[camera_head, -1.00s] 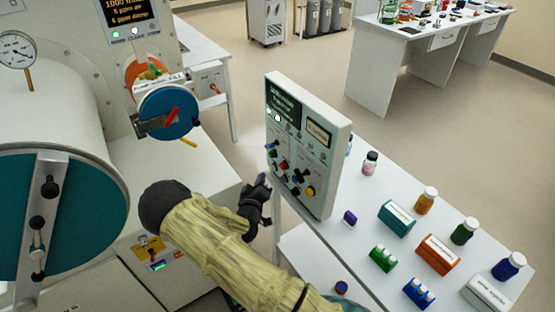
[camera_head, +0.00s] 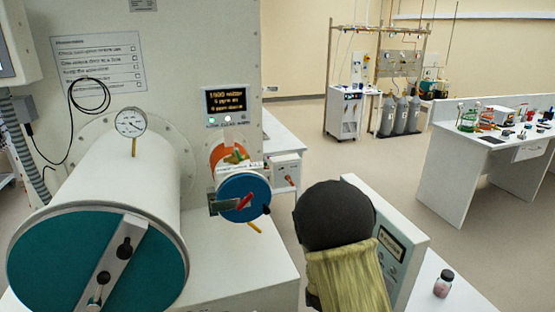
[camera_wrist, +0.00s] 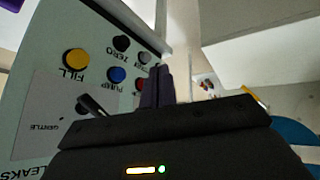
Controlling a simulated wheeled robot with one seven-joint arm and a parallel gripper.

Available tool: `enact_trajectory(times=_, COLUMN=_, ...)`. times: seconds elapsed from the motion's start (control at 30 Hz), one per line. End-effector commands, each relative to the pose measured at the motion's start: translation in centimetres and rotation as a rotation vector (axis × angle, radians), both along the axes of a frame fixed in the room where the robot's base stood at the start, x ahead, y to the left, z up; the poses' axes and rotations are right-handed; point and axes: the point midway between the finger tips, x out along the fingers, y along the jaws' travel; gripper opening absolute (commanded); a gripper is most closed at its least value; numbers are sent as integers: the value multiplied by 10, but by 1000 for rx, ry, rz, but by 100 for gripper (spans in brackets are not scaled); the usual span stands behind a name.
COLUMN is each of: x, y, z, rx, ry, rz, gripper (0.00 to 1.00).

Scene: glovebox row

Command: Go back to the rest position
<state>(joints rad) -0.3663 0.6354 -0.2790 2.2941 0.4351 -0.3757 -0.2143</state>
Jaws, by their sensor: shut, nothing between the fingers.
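My gripper (camera_wrist: 157,86) shows in the wrist view with its dark fingers together and nothing between them. It is in front of the white control panel, close to the knobs; whether it touches the panel I cannot tell. In the head view my arm, in a yellowish sleeve with a dark rounded joint, stands in front of the control panel (camera_head: 400,235) and hides much of it and my gripper. In the wrist view the panel (camera_wrist: 50,100) bears a yellow FILL button (camera_wrist: 76,61), a blue PUMP knob (camera_wrist: 116,75) and a black ZERO knob (camera_wrist: 122,44).
At left in the head view is a large cylinder with a teal door (camera_head: 70,255), with a gauge (camera_head: 130,122) above it. A smaller blue-capped port (camera_head: 243,197) is left of my arm. A small bottle (camera_head: 443,284) stands right of the panel. Open floor lies behind.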

Motion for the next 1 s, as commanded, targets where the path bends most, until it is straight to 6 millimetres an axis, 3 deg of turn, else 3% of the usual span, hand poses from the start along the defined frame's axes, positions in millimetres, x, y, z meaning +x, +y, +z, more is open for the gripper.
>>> enact_trajectory(times=0.3, x=-80, y=6, z=61, rx=195, ry=187, rz=34, gripper=0)
enact_trajectory(times=0.6, x=-168, y=-3, z=105, rx=216, ry=348, rz=69, gripper=0)
enact_trajectory(times=0.77, x=-189, y=-8, z=111, rx=202, ry=388, rz=73, gripper=0)
enact_trajectory(times=1.0, x=-190, y=-8, z=111, rx=201, ry=391, rz=72, gripper=0)
